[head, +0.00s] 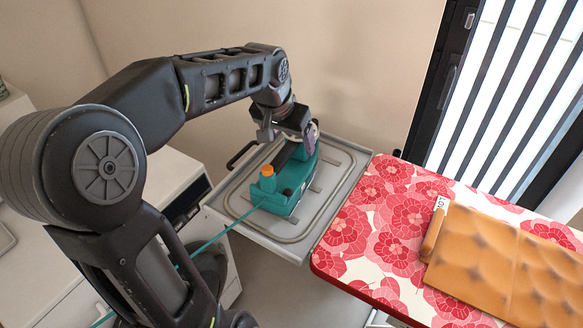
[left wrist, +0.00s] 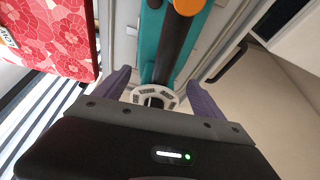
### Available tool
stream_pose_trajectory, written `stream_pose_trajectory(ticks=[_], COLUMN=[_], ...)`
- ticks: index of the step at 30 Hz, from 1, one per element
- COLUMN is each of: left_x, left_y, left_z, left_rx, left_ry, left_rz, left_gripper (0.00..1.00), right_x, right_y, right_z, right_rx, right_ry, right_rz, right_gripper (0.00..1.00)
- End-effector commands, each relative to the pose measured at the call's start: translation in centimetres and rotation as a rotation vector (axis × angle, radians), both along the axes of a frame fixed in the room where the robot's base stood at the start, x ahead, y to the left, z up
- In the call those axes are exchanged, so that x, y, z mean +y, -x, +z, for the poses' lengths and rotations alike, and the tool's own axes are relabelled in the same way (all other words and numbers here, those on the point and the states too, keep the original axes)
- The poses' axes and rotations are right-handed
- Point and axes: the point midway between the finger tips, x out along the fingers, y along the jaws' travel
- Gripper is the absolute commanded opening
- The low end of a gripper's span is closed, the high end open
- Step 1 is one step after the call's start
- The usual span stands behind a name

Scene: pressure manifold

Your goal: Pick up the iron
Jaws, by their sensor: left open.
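The iron (head: 285,190) is teal with a black handle and an orange button, and a teal cord runs from it to the lower left. It rests on a grey metal tray (head: 226,206) attached to the ironing board's end. My left gripper (head: 301,139) is over the iron's far end. In the left wrist view, the iron (left wrist: 199,38) lies ahead between the two purple fingers of my gripper (left wrist: 160,88). The fingers are apart, with visible gaps beside the handle and dial. Their exact height over the iron is hard to tell. My right gripper is not seen.
The ironing board (head: 345,235) has a red floral cover and stands right of the tray. A folded orange-brown padded item (head: 500,262) lies on it. A white appliance (head: 172,185) stands left of the tray. The wall is close behind the tray.

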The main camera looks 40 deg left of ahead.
Motion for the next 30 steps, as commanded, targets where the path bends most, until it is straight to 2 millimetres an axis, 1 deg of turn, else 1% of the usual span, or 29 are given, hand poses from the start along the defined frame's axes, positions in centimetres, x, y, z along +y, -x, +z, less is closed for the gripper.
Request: stream_pose_trajectory(ticks=[2, 11, 14, 18, 22, 25, 30], left_x=[0.0, 0.1, 0.2, 0.4, 0.5, 0.5, 0.5], left_y=[-0.1, -0.2, -0.5, -1.3, -1.9, -2.1, -2.2], left_z=[-0.4, -0.5, -1.2, -3.1, -4.7, -5.2, -5.2], left_rx=[0.000, 0.000, 0.002, 0.004, 0.003, -0.001, -0.001], left_ry=[0.000, 0.000, 0.000, 0.002, 0.000, 0.000, 0.000], left_rz=[0.000, 0.000, 0.000, 0.000, -0.001, 0.001, 0.001], left_gripper=[0.80, 0.80, 0.80, 0.80, 0.80, 0.80, 0.80], right_x=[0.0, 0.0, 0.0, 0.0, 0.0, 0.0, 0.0], right_y=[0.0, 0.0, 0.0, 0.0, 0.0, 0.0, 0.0], right_z=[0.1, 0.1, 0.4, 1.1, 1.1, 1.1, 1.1], right_rx=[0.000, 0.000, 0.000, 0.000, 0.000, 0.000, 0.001], right_ry=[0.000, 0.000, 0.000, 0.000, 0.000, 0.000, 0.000], right_rz=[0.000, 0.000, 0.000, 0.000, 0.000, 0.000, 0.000], right_gripper=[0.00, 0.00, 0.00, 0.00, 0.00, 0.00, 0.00])
